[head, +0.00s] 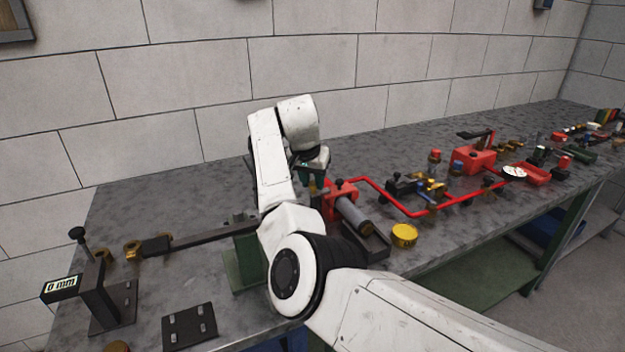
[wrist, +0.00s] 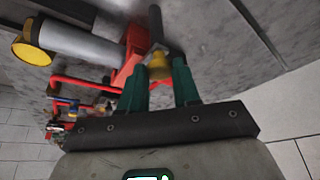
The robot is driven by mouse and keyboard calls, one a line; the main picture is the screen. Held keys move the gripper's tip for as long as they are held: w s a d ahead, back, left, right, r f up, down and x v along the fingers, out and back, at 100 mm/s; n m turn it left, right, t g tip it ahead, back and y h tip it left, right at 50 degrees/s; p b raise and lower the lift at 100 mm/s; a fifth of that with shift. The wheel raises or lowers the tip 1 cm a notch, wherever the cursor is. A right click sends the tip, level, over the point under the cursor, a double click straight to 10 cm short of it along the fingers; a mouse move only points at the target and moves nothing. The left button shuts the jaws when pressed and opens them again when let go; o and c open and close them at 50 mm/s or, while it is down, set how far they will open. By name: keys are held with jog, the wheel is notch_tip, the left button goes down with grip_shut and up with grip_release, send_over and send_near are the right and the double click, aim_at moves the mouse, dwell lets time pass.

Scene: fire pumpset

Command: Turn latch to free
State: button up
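I cannot tell for certain which part is the latch. In the wrist view, a brass-yellow piece (wrist: 158,66) with a dark rod (wrist: 155,25) beyond it sits beside the red pump block (wrist: 132,62). My gripper (wrist: 160,78) has green fingers set apart, one on each side of the brass piece near their tips. I see no clear contact. In the head view, my gripper (head: 319,184) points down at the left side of the red block (head: 343,195). My arm hides part of this area.
A grey cylinder (head: 353,215) and a yellow cap (head: 404,235) lie right of the block. A red pipe (head: 395,202) runs right to more fittings. A long dark bar (head: 205,237) and a gauge stand (head: 95,290) are at left. The wall is behind the bench.

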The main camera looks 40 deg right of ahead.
jog(key=c, duration=0.5)
jog(key=shift+o, duration=0.2)
